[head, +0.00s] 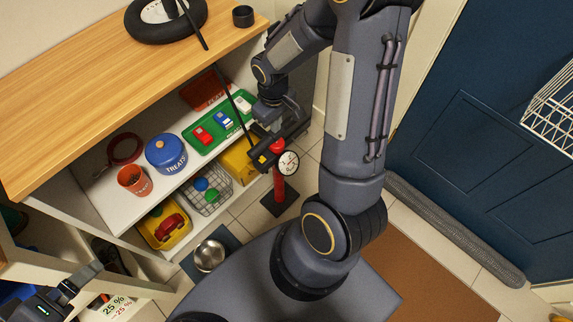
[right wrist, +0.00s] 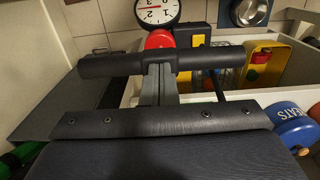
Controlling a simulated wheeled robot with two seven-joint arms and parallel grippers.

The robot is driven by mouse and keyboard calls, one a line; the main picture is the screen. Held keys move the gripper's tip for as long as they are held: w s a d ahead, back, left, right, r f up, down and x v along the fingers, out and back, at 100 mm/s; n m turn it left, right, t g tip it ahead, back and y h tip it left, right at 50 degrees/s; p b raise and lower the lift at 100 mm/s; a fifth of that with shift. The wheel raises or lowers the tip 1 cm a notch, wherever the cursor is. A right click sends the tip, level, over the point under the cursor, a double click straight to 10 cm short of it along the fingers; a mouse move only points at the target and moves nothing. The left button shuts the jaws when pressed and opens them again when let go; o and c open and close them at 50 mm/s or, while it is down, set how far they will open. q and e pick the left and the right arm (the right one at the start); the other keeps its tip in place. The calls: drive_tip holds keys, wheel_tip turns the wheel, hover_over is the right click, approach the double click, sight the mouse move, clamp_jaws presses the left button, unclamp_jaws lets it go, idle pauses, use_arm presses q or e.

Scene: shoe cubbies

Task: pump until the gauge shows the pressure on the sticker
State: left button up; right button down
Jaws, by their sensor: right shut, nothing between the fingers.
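The floor pump has a red barrel (head: 279,188), a round white gauge (head: 288,162) and a black crossbar handle (head: 283,143). The handle sits low, close above the barrel. My right gripper (head: 270,125) is shut above the handle; in the right wrist view its grey fingers (right wrist: 158,86) reach the middle of the crossbar (right wrist: 110,65), with nothing between them. The gauge (right wrist: 157,10) is partly cut off there; I cannot read its needle surely. A black hose runs up toward the wheel (head: 150,30) on the wooden top. I cannot make out the sticker's figure. My left gripper (head: 62,294) is at the lower left edge.
The cubby shelf holds a blue treats tin (head: 165,154), an orange cup (head: 133,180) and a green tray (head: 206,142). A yellow bin (head: 151,237) and wire basket stand below. A metal bowl (head: 209,256) is on the floor. A black cup (head: 243,16) stands near the wooden top's edge.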

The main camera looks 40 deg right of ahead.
drive_tip(key=shift+f+b, duration=0.3)
drive_tip(key=shift+f, duration=0.4)
wheel_tip(320, 180, up, 10)
drive_tip(key=p, duration=0.8)
drive_tip(key=shift+r+p, duration=0.15)
drive_tip(key=shift+p, duration=0.2)
drive_tip(key=shift+r, duration=0.1)
